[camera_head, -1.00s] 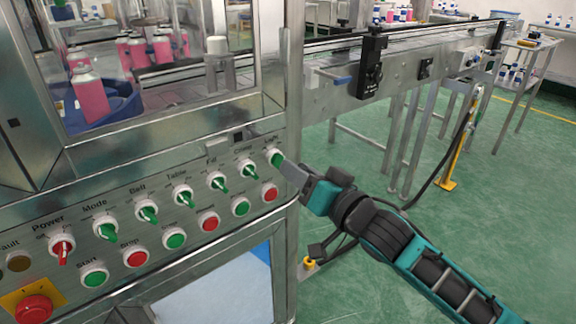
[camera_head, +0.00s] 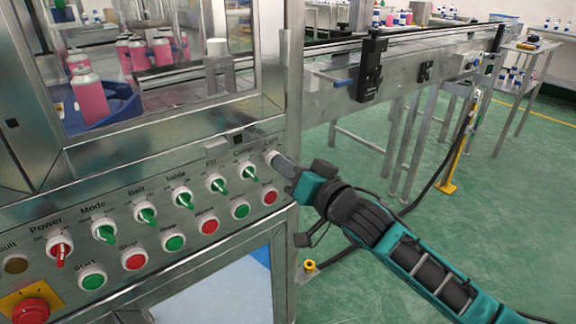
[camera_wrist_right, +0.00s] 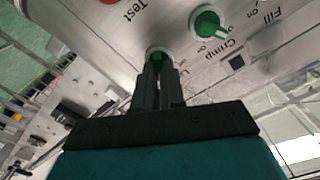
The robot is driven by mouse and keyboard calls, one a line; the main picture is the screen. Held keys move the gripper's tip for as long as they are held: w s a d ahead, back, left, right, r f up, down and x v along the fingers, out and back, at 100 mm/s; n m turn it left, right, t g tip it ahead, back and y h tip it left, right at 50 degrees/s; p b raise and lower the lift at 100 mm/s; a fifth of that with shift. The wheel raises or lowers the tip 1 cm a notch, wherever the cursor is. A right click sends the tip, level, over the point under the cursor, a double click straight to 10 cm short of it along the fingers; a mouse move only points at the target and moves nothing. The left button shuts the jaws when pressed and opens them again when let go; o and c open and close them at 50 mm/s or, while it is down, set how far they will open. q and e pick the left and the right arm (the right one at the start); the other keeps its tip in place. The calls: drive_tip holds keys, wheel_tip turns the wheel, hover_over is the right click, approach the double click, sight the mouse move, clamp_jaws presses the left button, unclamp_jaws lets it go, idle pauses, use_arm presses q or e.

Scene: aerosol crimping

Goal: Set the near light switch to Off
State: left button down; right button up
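The light switch (camera_head: 271,157) is the rightmost knob in the panel's upper row, with a white collar. Its green handle shows in the right wrist view (camera_wrist_right: 157,60) between my fingertips. My right gripper (camera_head: 281,162) reaches it from the right. In the right wrist view its two dark fingers (camera_wrist_right: 157,74) are close together on both sides of the handle and seem shut on it. The fingers hide part of the handle, so its exact setting cannot be read. My left gripper is not in view.
The Crimp knob (camera_head: 247,171) sits just left of the light switch, and the red Test button (camera_head: 270,197) sits below it. More green knobs and buttons run left to a red emergency button (camera_head: 33,308). A conveyor (camera_head: 420,68) stands behind; green floor lies open to the right.

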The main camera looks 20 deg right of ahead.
clamp_jaws()
drive_tip(key=n+p, duration=0.3)
drive_tip(key=n, duration=0.1)
drive_tip(key=n+p, duration=0.2)
drive_tip(key=n, duration=0.2)
drive_tip(key=n+p, duration=0.3)
drive_tip(key=n, duration=0.1)
drive_tip(key=shift+s+a+p, duration=0.1)
drive_tip(key=shift+a+p, duration=0.2)
idle(0.6)
